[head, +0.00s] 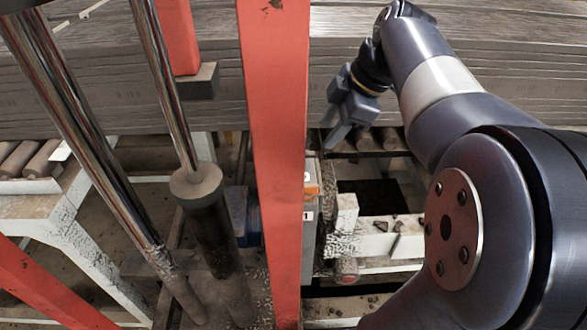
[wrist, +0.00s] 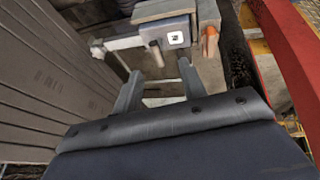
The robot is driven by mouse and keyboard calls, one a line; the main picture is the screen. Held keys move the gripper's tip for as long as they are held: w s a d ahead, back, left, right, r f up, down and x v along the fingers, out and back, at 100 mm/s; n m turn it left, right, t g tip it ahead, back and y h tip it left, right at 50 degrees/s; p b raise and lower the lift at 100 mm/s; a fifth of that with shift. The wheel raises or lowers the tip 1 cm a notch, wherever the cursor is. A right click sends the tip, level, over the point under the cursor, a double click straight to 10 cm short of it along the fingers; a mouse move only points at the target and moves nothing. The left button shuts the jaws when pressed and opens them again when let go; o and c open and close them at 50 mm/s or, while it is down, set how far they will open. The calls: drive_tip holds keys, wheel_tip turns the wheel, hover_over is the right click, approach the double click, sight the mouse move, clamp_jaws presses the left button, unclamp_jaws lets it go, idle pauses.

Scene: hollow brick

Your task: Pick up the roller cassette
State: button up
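My gripper (head: 334,126) is in front of the stacked grey sheets in the head view, left of my forearm, with its fingers pointing down. In the wrist view my gripper (wrist: 158,86) has two fingers spread apart with nothing held between them. I cannot tell for certain which thing is the roller cassette. Several dark rollers (head: 388,139) lie in a frame just right of and below the fingers in the head view. A grey box with a white square label (wrist: 168,32) and a short pale cylinder (wrist: 156,53) are beyond the fingertips in the wrist view.
A red post (head: 273,150) stands upright left of my gripper. Steel rods and a dark cylinder (head: 212,235) are further left. A white, chipped frame (head: 375,240) is below, with debris on it. The stack of grey sheets (head: 130,85) spans the back.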

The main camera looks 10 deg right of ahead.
drive_tip(key=x, duration=0.2)
drive_tip(key=p+x, duration=0.1)
drive_tip(key=x, duration=0.4)
drive_tip(key=shift+w+a, duration=0.25)
drive_tip(key=shift+w, duration=0.15)
drive_tip(key=shift+w+a+f, duration=0.1)
drive_tip(key=shift+a+f, duration=0.05)
drive_tip(key=shift+f, duration=0.25)
clamp_jaws()
drive_tip(key=shift+r, duration=0.1)
idle(0.6)
